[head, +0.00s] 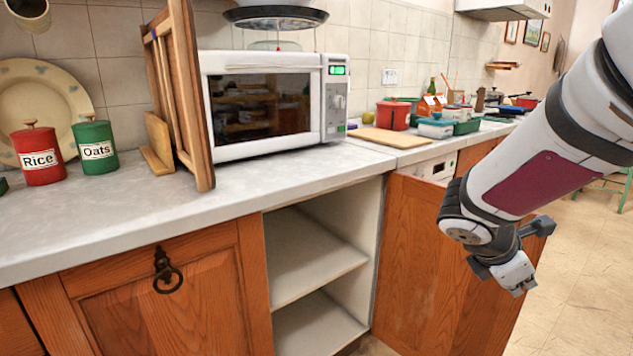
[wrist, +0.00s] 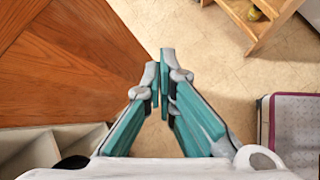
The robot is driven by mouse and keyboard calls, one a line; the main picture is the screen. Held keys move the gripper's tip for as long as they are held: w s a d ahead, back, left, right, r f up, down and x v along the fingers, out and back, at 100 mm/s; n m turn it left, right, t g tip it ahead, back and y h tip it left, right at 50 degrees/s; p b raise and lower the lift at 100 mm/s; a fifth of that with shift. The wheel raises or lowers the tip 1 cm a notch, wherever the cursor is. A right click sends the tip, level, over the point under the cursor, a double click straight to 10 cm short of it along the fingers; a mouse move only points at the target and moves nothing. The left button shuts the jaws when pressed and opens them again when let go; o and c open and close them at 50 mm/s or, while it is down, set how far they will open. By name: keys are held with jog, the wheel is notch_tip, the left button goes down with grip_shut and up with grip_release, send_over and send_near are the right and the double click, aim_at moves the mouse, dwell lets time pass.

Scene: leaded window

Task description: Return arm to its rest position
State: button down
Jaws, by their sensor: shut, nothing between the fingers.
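My arm hangs down at the right of the head view. My gripper (head: 518,283) is at its lower end, in front of the open cabinet door and below counter height. In the wrist view the gripper's teal fingers (wrist: 160,75) meet at their tips, with nothing between them. The fingers point over bare floor, beside the wooden door.
The open cabinet door (head: 430,275) stands close to my gripper; its wood also fills the wrist view's upper left (wrist: 65,65). The open cabinet (head: 312,255) has bare shelves. A microwave (head: 270,100) stands on the counter (head: 240,200).

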jog(key=s+a+r+m+g+y, duration=0.1)
jog(key=s+a+r+m, duration=0.15)
jog(key=s+m, duration=0.4)
jog(key=s+a+r+m+g+y, duration=0.1)
jog(key=s+a+r+m+y, duration=0.2)
jog(key=s, duration=0.6)
jog(key=s+a+f+m+y, duration=0.2)
jog(key=s+a+m+y, duration=0.3)
jog(key=s+a+m, duration=0.6)
notch_tip(320, 180, up, 29)
jog(key=s+n+t+p, duration=0.1)
jog(key=n+t+p, duration=0.1)
jog(key=p, duration=2.5)
jog(key=shift+s+a+f+n+t, duration=0.2)
jog(key=shift+s+n+t, duration=0.15)
jog(key=shift+t, duration=0.25)
